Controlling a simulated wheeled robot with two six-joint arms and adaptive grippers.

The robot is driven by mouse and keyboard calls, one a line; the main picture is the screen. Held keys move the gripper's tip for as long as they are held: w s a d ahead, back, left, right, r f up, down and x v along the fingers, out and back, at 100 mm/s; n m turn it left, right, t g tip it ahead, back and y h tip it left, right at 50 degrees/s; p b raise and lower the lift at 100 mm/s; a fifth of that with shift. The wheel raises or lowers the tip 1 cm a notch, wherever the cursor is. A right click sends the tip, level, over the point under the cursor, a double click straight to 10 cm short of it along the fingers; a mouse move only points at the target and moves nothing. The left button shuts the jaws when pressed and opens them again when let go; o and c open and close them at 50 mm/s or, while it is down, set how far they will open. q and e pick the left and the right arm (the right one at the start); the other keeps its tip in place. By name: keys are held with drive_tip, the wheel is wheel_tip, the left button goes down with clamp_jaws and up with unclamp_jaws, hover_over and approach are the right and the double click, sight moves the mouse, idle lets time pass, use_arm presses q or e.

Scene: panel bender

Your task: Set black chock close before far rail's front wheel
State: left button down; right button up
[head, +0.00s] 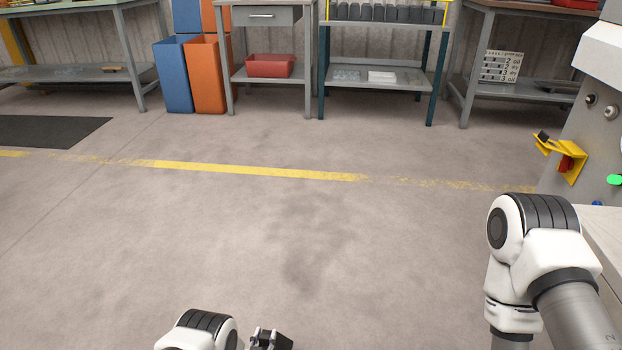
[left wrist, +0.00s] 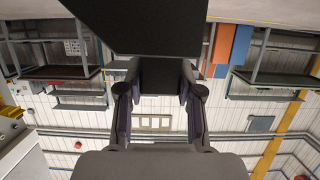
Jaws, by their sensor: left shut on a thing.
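The black chock (left wrist: 155,25) is a large dark block at the top of the left wrist view, and its far end is cut off by the frame. My left gripper (left wrist: 160,82) is shut on it, with one finger on each side of its narrower dark part. In the head view my left gripper (head: 270,340) shows only in part at the bottom edge, and I cannot make out the chock there. My right arm comes in at the right, but its gripper is not in view. I see no rail and no wheel in either view.
Open concrete floor with a worn yellow line (head: 250,171) lies ahead. Benches stand along the back wall, one holding a row of black blocks (head: 380,13). Blue (head: 173,80) and orange (head: 205,80) bins stand there. A grey machine (head: 590,130) with a yellow bracket stands at right.

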use_arm(q)
drive_tip(key=w+d+r, duration=0.1)
drive_tip(key=w+r, duration=0.6)
drive_tip(key=r, duration=0.6)
drive_tip(key=w+d+r, duration=0.1)
drive_tip(key=w+r, duration=0.6)
drive_tip(key=r, duration=0.7)
drive_tip(key=s+a+r, duration=0.2)
drive_tip(key=s+r, duration=0.5)
drive_tip(key=r, duration=0.2)
drive_tip(key=s+a+f, duration=0.2)
drive_tip(key=s+f, duration=0.1)
drive_tip(key=s, duration=0.4)
wheel_tip(320, 180, up, 37)
drive_tip(key=p, duration=3.7)
drive_tip(key=s+f, duration=0.3)
drive_tip(key=s, duration=0.4)
drive_tip(key=shift+s+a+n+y, duration=0.15)
drive_tip(key=shift+s+n+y, duration=0.15)
drive_tip(key=shift+s+y, duration=0.1)
